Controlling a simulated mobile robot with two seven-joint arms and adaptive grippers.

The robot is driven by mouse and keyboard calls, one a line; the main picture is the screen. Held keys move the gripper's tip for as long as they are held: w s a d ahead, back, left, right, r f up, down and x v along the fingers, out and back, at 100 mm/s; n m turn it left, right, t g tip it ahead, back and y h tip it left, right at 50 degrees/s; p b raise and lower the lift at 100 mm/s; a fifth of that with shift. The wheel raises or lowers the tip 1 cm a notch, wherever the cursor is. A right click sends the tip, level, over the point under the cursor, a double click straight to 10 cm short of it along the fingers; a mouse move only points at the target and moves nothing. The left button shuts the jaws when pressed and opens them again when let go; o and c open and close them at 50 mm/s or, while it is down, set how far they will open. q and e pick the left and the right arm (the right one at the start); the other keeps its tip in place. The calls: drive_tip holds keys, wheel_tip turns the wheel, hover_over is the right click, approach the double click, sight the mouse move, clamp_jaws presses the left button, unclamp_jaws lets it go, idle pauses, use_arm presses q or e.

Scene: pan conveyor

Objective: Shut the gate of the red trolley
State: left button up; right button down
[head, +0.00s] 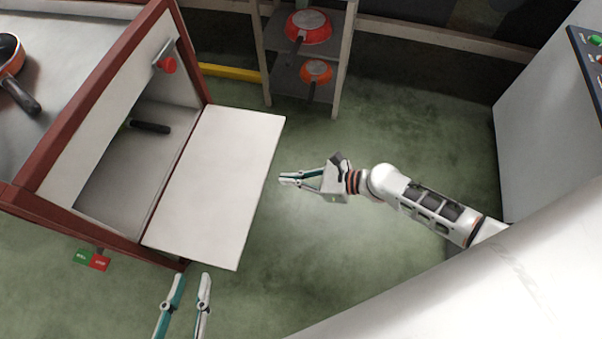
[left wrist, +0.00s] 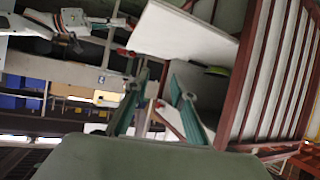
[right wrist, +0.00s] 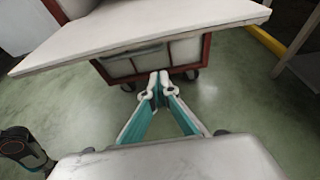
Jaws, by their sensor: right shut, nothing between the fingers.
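The red trolley (head: 63,140) stands at the left of the head view, with a red frame and white panels. Its white gate (head: 215,185) is swung down and sticks out roughly level to the right. The gate also shows in the left wrist view (left wrist: 185,33) and across the top of the right wrist view (right wrist: 140,30). My right gripper (head: 284,179) is shut and empty just beyond the gate's outer edge, apart from it in the head view. My left gripper (head: 192,276) is open and empty near the gate's front corner.
A red latch knob (head: 167,64) sits on the trolley's upper panel. A dark handle (head: 150,127) lies inside the opening. An orange pan (head: 12,55) is on top. A shelf (head: 290,78) with a red pan (head: 309,26) stands behind. Green floor right of the gate is free.

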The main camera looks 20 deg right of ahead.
use_arm(q)
drive_tip(key=shift+s+a+f+p, duration=0.15)
drive_tip(key=shift+a+f+p, duration=0.2)
drive_tip(key=shift+p, duration=0.3)
use_arm(e)
drive_tip(key=shift+w+a+r, duration=0.5)
drive_tip(key=shift+a+r, duration=0.15)
drive_tip(key=shift+a, duration=0.05)
drive_tip(key=shift+w+a+r, duration=0.45)
drive_tip(key=shift+a+r, duration=0.2)
